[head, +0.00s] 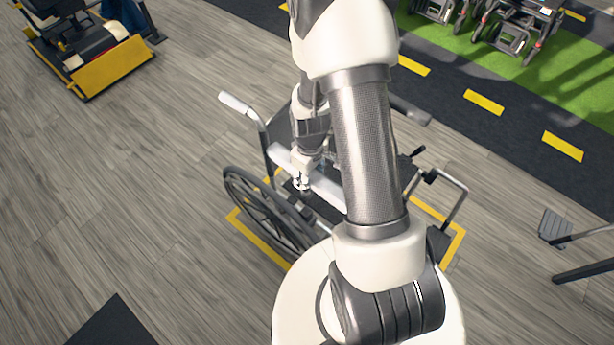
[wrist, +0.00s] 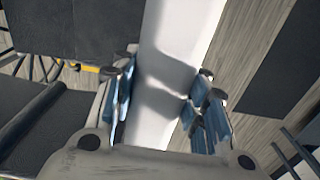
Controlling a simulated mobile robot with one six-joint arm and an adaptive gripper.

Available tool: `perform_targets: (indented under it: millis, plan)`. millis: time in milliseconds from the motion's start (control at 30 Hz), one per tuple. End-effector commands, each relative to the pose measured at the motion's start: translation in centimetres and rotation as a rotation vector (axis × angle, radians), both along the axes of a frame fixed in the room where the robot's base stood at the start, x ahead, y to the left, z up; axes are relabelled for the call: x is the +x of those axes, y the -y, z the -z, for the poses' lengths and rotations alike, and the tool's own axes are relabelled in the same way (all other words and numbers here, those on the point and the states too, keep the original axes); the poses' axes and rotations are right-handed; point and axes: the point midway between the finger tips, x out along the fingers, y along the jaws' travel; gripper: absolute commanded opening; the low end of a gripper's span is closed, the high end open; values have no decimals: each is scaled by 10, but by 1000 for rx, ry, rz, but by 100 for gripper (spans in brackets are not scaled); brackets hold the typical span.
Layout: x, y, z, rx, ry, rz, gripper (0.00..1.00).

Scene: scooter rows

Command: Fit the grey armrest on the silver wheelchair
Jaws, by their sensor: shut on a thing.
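The silver wheelchair (head: 283,132) stands mid-picture in the head view, partly hidden by my arm. Its large spoked wheel is on the left, and a bare silver side tube shows on the right. The grey armrest (head: 328,190) is a long pale pad along the wheelchair's left side. My gripper (head: 303,183) is shut on it. In the wrist view, the armrest (wrist: 178,40) runs between the blue-padded fingers of my gripper (wrist: 165,105). The wheelchair's dark backrest (wrist: 100,35) and seat (wrist: 50,130) lie to its left. Whether the armrest touches the frame below is hidden.
A yellow line (head: 255,236) frames the wheelchair's bay. A yellow scooter (head: 110,68) stands at upper left. Dark legs of another thing (head: 555,227) reach in at right. Other wheelchairs (head: 505,35) stand on green floor at top right.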

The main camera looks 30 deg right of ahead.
Motion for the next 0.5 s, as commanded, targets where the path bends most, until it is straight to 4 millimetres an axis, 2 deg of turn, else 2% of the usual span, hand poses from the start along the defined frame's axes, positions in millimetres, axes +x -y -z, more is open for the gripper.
perform_targets:
  millis: [500]
  plan:
    - [0, 4, 34, 0, 2, -15, 1]
